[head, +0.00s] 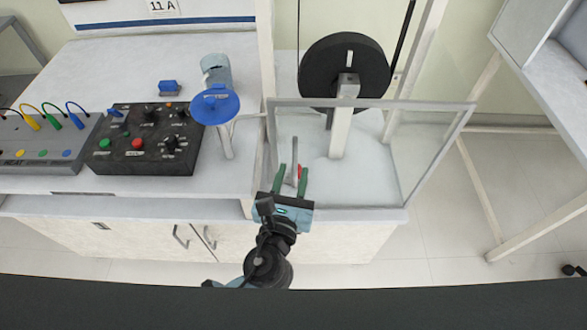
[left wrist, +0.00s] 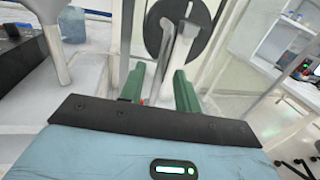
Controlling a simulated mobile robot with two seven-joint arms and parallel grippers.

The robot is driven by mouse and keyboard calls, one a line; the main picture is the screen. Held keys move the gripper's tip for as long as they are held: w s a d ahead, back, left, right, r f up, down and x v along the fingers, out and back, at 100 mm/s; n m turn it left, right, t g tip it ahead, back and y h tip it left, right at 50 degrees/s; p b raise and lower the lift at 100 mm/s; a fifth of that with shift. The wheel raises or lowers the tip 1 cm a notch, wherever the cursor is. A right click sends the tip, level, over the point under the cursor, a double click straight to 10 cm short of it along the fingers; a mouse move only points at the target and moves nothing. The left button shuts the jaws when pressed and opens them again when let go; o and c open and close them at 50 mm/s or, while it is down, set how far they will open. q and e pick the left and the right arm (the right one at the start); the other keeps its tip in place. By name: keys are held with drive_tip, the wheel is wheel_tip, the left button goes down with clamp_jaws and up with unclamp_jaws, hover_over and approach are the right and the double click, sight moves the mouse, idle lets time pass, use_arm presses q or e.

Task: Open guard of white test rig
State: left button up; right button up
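The white test rig (head: 345,140) stands right of the workbench, with a black wheel (head: 345,55) on a white post. Its clear guard with a grey frame (head: 440,150) stands in front of the post. I cannot tell whether it is fully shut. My left gripper (head: 291,178) is at the guard's lower left, its green fingers apart. A thin grey upright bar with a red spot (head: 295,153) shows between or just behind the fingers; contact is unclear. In the left wrist view, the open fingers (left wrist: 160,88) point towards the wheel (left wrist: 178,25). My right gripper is out of view.
On the bench at left are a black control box (head: 140,155) with knobs and buttons, a grey unit with coloured leads (head: 40,148), and a blue round-topped stand (head: 215,106). A white frame leg (head: 480,190) stands at right. Floor is clear between.

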use_arm(q)
drive_tip(key=shift+w+d, duration=0.2)
drive_tip(key=shift+w, duration=0.6)
drive_tip(key=shift+c, duration=0.2)
clamp_jaws()
